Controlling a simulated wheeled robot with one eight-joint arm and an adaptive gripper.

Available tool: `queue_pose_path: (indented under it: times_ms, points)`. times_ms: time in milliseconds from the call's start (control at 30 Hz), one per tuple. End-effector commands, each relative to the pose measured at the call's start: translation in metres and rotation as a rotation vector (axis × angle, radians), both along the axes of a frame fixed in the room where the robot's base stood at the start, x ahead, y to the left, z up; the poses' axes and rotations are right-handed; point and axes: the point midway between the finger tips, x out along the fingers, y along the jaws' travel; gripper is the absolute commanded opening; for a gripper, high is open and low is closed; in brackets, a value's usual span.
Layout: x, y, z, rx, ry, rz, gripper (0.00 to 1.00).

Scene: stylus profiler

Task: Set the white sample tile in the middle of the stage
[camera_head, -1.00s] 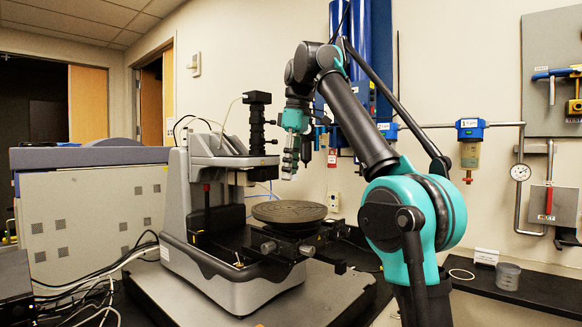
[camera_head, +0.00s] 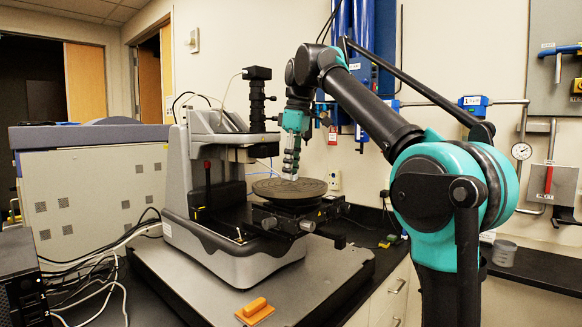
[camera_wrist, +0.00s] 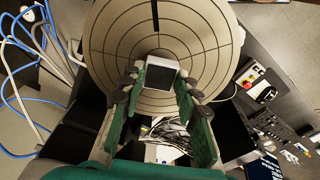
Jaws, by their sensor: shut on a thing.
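The white sample tile (camera_wrist: 161,72) is pinched between the fingertips of my gripper (camera_wrist: 160,84). It is a small square block with a dark face and a white edge in the wrist view. In the head view my gripper (camera_head: 291,162) points down over the round stage (camera_head: 262,189), and the tile shows as a small pale spot below the fingers. The stage (camera_wrist: 115,62), a brown disc with rings and lines, lies behind the tile in the wrist view. The tile appears below the middle of the rings there. I cannot tell whether it touches the stage.
The profiler's grey column and head (camera_head: 222,150) stand left of my gripper, near the stage. Knobs (camera_head: 300,226) stick out at the stage's front. A clear cup (camera_head: 503,253) stands on the right bench.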

Motion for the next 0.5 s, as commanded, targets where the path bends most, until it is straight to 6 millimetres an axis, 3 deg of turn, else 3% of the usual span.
queue_pose_path:
  times_ms: [500]
  points:
    - [0.0000, -0.0001, -0.0045, 0.000, 0.000, 0.000, 0.09]
